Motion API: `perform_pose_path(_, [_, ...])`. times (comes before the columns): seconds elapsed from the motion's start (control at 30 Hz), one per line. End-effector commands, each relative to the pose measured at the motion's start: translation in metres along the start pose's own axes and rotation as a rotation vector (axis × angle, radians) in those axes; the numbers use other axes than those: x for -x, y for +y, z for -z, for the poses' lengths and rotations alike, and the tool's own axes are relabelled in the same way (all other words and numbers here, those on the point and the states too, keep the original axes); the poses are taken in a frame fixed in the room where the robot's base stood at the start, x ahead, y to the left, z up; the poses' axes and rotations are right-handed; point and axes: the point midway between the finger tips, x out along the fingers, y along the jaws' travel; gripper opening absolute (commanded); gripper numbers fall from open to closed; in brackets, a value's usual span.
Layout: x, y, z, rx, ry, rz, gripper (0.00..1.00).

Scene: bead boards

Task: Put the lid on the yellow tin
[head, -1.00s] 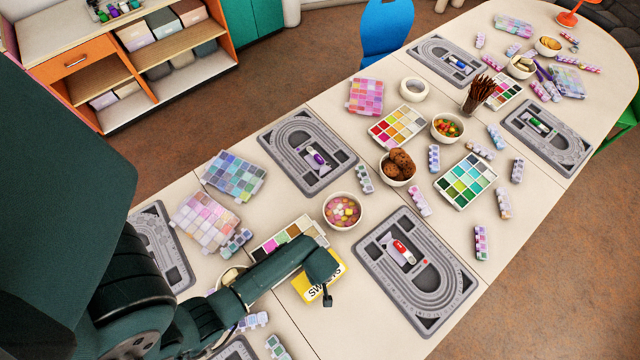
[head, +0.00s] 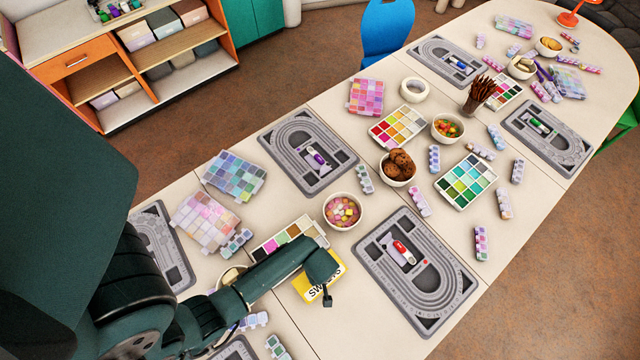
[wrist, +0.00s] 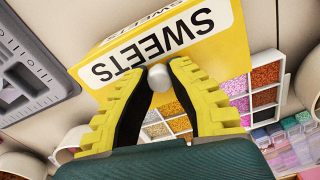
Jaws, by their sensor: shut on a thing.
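The yellow tin (head: 335,268) stands on the table below my forearm in the head view, partly covered by it. Its yellow side with a white SWEETS label (wrist: 158,50) fills the upper middle of the wrist view. My gripper (wrist: 160,82) is shut on a small grey round knob (wrist: 158,77), which I take to be the lid's. The knob is in front of the label's lower edge. The rest of the lid cannot be told apart from the tin, nor can I tell whether they touch. In the head view the fingertips are hidden.
A tray of coloured beads (wrist: 240,95) lies right beside the tin. A grey bead board (head: 418,270) lies to the right, and a bowl of sweets (head: 343,211) stands behind. Clear bead boxes (wrist: 290,130) lie nearby. Bare table (head: 350,330) shows in front of the tin.

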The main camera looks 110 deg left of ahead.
Motion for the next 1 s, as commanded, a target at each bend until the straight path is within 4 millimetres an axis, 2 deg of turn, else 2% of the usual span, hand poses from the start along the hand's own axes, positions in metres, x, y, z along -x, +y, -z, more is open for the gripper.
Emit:
perform_pose_path(0.23, [-0.0002,0.0002,0.0001,0.000,0.000,0.000,0.00])
perform_pose_path(0.27, [-0.0002,0.0002,0.0000,0.000,0.000,0.000,0.22])
perform_pose_path(0.37, [-0.0002,0.0002,0.0001,0.000,0.000,0.000,0.41])
perform_pose_path(0.57, [-0.0002,0.0001,0.0000,0.000,0.000,0.000,0.42])
perform_pose_path(0.7, [-0.0003,0.0000,0.0000,0.000,0.000,0.000,0.67])
perform_pose_path(1.0, [-0.0002,0.0000,0.0000,0.000,0.000,0.000,0.67])
